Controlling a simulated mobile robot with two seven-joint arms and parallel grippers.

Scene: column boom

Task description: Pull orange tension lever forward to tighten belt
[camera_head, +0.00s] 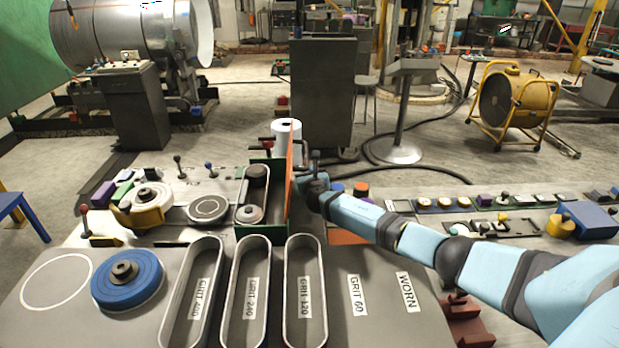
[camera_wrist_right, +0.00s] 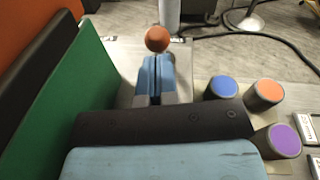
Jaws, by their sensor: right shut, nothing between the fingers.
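My right gripper (camera_head: 308,180) reaches in from the right to beside the belt machine (camera_head: 268,217), next to its upright orange panel (camera_head: 290,185). In the right wrist view its two blue fingers (camera_wrist_right: 155,72) are together and empty. An orange ball knob (camera_wrist_right: 157,39), apparently the tension lever's end, shows just beyond the fingertips. I cannot tell whether they touch it. Its shaft is hidden by the fingers. The machine's green side (camera_wrist_right: 75,95) lies left of the gripper. My left gripper is not in view.
Blue (camera_wrist_right: 221,87), orange (camera_wrist_right: 264,94) and purple (camera_wrist_right: 283,140) round buttons stand close right of the gripper. A white cylinder (camera_head: 286,133) stands behind the machine. In front, the bench holds a blue disc (camera_head: 127,280) and grit-labelled oval belts (camera_head: 246,290).

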